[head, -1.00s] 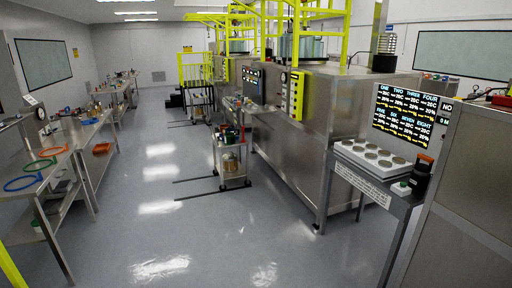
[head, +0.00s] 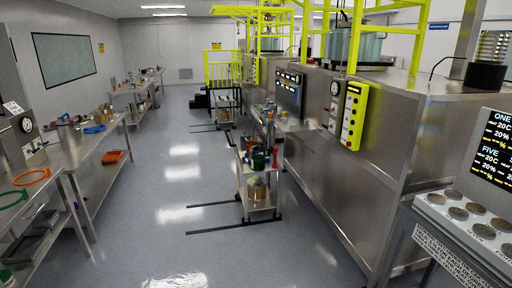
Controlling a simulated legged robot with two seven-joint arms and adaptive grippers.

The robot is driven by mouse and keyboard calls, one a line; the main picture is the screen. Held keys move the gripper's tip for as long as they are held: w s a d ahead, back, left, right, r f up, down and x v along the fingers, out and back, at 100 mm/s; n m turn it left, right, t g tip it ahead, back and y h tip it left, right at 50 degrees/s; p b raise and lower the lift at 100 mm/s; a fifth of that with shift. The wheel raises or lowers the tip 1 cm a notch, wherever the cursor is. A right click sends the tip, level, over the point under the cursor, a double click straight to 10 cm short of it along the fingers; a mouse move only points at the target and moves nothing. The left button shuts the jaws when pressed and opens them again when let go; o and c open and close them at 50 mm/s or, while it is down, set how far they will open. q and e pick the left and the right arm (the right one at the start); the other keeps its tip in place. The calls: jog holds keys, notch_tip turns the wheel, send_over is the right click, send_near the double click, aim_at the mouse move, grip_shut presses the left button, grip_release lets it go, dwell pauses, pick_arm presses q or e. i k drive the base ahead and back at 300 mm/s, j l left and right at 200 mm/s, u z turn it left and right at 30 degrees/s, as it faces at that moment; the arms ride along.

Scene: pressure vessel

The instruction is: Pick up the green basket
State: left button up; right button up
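I cannot make out a green basket for certain. A small dark green container (head: 258,159) stands on the top of a wheeled cart (head: 257,195) near the middle of the head view, beside a red item. Another small green item (head: 6,277) shows at the lower left edge, on the lower part of the left bench; its shape is too small to tell. Neither of my grippers is in view.
Steel benches (head: 92,146) line the left, with an orange tray (head: 115,156) and an orange ring (head: 32,177). A large steel vessel housing (head: 400,150) and a console (head: 480,215) stand on the right. The floor aisle (head: 160,210) between is clear left of the cart.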

aim_at(258, 161)
jog(key=i, duration=2.3)
